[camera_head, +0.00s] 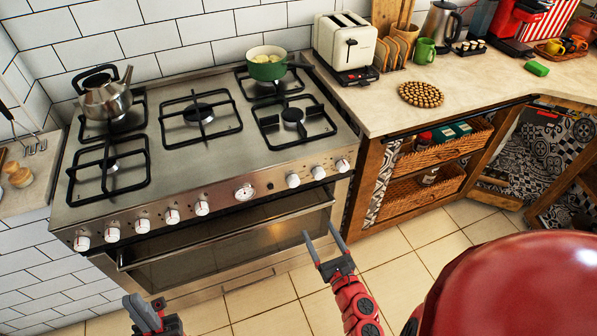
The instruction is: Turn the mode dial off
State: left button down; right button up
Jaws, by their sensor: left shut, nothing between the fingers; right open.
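A steel stove (185,170) stands at the left and centre, with a row of white knobs along its front panel. Knobs show at the left end (82,243), left of centre (172,216) and at the right end (342,165). A round dial with a marked face (244,192) sits mid-panel. I cannot tell which is the mode dial or read any setting. My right gripper (319,229) is open and empty, in front of the stove's right part, below the knobs. My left gripper (148,312) is shut and empty at the bottom edge, below the stove's front.
The oven door (225,250) with its long handle lies below the knobs. A kettle (105,98) and a green pot (266,66) stand on the burners. Tiled floor (400,265) is clear.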

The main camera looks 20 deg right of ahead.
aim_at(295, 185)
jog(key=w+p, duration=0.1)
jog(key=w, duration=1.5)
jog(key=shift+w+a, duration=0.1)
jog(key=shift+w, duration=0.6)
jog(key=shift+c, duration=0.3)
grip_shut()
